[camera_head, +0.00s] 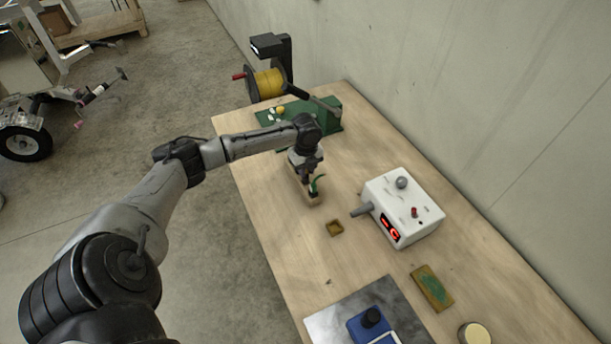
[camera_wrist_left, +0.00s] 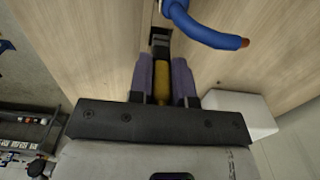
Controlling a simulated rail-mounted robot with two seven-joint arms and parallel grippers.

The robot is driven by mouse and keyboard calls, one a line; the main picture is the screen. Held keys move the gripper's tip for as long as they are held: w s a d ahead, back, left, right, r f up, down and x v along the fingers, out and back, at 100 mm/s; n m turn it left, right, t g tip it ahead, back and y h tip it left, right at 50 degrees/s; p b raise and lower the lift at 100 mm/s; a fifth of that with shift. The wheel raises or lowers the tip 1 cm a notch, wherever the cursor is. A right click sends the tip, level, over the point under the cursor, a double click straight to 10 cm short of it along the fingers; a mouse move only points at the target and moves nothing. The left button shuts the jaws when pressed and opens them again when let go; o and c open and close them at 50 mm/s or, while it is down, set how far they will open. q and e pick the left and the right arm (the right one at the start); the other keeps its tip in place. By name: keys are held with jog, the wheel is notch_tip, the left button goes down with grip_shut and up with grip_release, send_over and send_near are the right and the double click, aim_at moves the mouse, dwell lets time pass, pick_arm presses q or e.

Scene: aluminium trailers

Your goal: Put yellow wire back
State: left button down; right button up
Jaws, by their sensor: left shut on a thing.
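A spool of yellow wire (camera_head: 268,84) with a dark flange and red knob sits at the far end of the table. My left gripper (camera_head: 311,176) is over the left-middle of the table, pointing down. In the left wrist view my left gripper (camera_wrist_left: 161,62) is shut on a slim yellow piece (camera_wrist_left: 161,84); whether it is wire I cannot tell. My right gripper is out of view.
A green fixture (camera_head: 325,114) stands by the spool. A white box with a red display (camera_head: 405,207) is right of the gripper.

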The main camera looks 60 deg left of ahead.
aim_at(306, 181)
pick_arm(q)
jog(key=shift+f, duration=1.7)
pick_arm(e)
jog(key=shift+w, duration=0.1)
pick_arm(q)
jog(key=shift+f, duration=0.15)
jog(key=c, duration=1.1)
grip_release()
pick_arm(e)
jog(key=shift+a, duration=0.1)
pick_arm(q)
jog(key=shift+o, duration=0.2)
notch_tip(306, 181, up, 12)
jog(key=shift+r, duration=0.15)
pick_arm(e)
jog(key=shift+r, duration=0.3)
